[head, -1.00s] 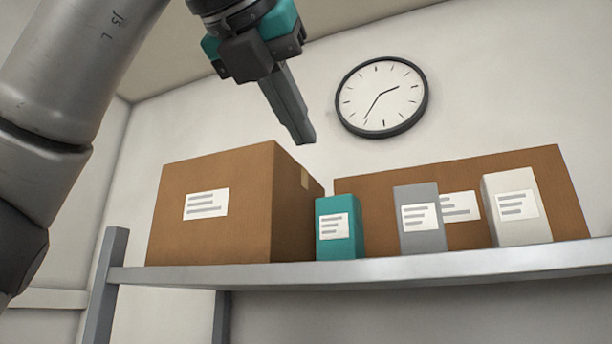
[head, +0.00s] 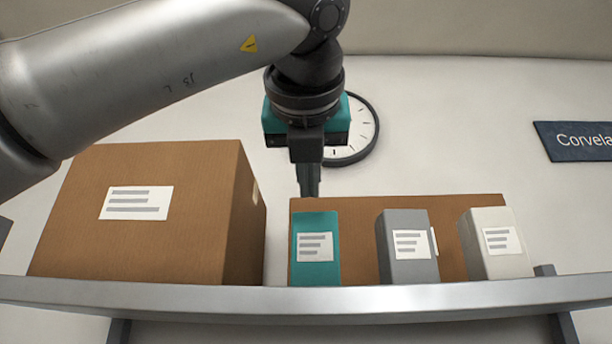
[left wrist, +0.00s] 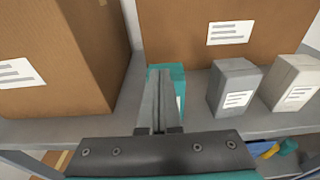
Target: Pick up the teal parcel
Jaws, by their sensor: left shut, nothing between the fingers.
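The teal parcel (head: 316,270) is a small upright box with a white label, standing on the shelf just right of the big brown box. My left gripper (head: 309,192) points down above it, its tips near the parcel's top edge in the head view. The fingers are shut with nothing between them. In the left wrist view the shut fingers (left wrist: 160,75) cover much of the teal parcel (left wrist: 178,75). Whether the tips touch it cannot be told. My right gripper is not in view.
The metal shelf (head: 250,294) also holds a large brown carton (head: 190,240), a wide brown carton (head: 358,225) behind, a grey box (head: 408,270) and a white box (head: 490,265). A clock (head: 366,130) and a dark sign (head: 575,140) are on the wall. A gap separates the teal and grey boxes.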

